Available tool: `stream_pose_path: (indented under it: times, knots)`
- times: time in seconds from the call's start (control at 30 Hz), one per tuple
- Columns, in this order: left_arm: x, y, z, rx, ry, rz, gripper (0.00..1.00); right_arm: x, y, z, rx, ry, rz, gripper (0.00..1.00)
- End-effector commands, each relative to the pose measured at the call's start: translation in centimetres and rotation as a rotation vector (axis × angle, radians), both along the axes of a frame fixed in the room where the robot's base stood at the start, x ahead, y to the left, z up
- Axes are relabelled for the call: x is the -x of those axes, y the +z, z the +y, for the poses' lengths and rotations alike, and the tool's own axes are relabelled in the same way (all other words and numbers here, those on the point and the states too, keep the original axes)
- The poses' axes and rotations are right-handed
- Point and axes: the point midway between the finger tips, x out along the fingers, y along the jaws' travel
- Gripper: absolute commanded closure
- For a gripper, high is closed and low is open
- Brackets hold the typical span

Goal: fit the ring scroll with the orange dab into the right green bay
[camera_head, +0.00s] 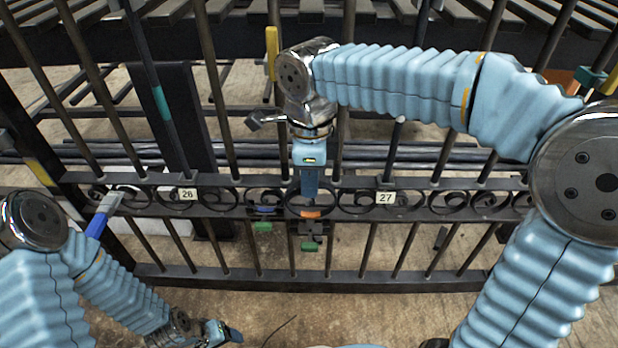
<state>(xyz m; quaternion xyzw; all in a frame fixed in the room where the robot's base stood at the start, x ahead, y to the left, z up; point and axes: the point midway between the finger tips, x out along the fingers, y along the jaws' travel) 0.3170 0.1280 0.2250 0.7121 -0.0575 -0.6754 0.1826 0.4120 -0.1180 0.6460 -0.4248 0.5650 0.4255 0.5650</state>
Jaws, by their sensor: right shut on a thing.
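The ring scroll with the orange dab (310,214) is in the gate's scroll band, between the two upper rails. My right gripper (309,190) points straight down from above and is shut on this ring scroll; its fingers hide part of it. The right green bay's green mark (309,246) shows below the ring, roughly in line with it, under a dark bracket. The left green mark (264,227) is to the left, below a blue dab (264,209). I cannot tell if the ring is fully seated. My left gripper (232,335) is low at the bottom left, away from the gate; its jaws are unclear.
The dark gate has upright bars and number plates 26 (187,194) and 27 (386,198) on either side. A blue-handled tool (97,222) leans at the left end. A yellow marker (272,52) is on a bar near my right wrist. Bare floor shows in front.

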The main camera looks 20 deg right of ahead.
Motion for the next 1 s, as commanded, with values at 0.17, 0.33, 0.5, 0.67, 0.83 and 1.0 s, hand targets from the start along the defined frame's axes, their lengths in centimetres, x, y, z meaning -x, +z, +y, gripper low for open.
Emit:
stream_pose_path:
  times: [0.17,0.33,0.5,0.67,0.83,1.0]
  knots:
    - [0.0,-0.7,-0.1,0.001,0.0,0.001,0.32,-0.9,-1.1,-0.3,0.0,-0.001,-0.001,1.0]
    - [0.0,-1.1,-0.1,0.002,-0.002,0.002,0.32,-1.7,-1.9,-0.5,0.001,0.0,0.001,1.0]
    - [0.0,-1.6,-0.2,0.005,-0.002,0.003,0.32,-2.5,-2.7,-0.7,0.0,-0.001,-0.001,1.0]
    - [0.0,-2.0,-0.2,0.005,-0.003,0.004,0.32,-3.2,-3.5,-1.0,0.0,-0.001,0.0,1.0]
    - [0.1,-2.4,-0.3,0.006,-0.004,0.004,0.32,-4.0,-4.3,-1.2,0.0,-0.001,0.0,1.0]
    - [0.1,-3.0,-0.3,0.008,-0.005,0.005,0.32,-4.7,-5.3,-1.4,0.0,0.0,0.0,1.0]
